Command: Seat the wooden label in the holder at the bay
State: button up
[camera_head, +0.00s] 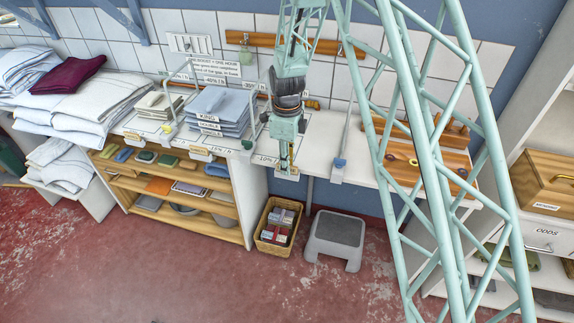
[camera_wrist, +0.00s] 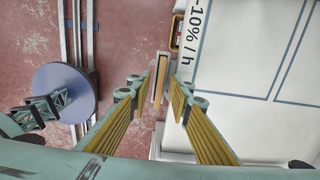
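My gripper (camera_head: 286,164) points down at the front edge of the shelf, by the "-10% / h" bay. In the wrist view its two yellow-padded fingers (camera_wrist: 158,91) are apart, with a visible gap between them. A small tan, wood-coloured piece with a pale border (camera_wrist: 160,78) shows in that gap, just beyond the fingertips; it looks like the wooden label at the holder. No finger visibly touches it. In the head view a pale holder (camera_head: 287,175) shows just below my gripper. I cannot tell whether the label is fully seated or tilted.
The bay top (camera_wrist: 235,70) is bare. A folded blue-grey stack (camera_head: 218,108) lies to the left, with thin metal rails between bays. A basket of small boxes (camera_head: 278,222) and a grey step stool (camera_head: 336,238) stand on the floor below. A wooden board (camera_head: 430,158) lies right.

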notch_tip(320, 180, up, 12)
dwell(0.7)
dwell(0.9)
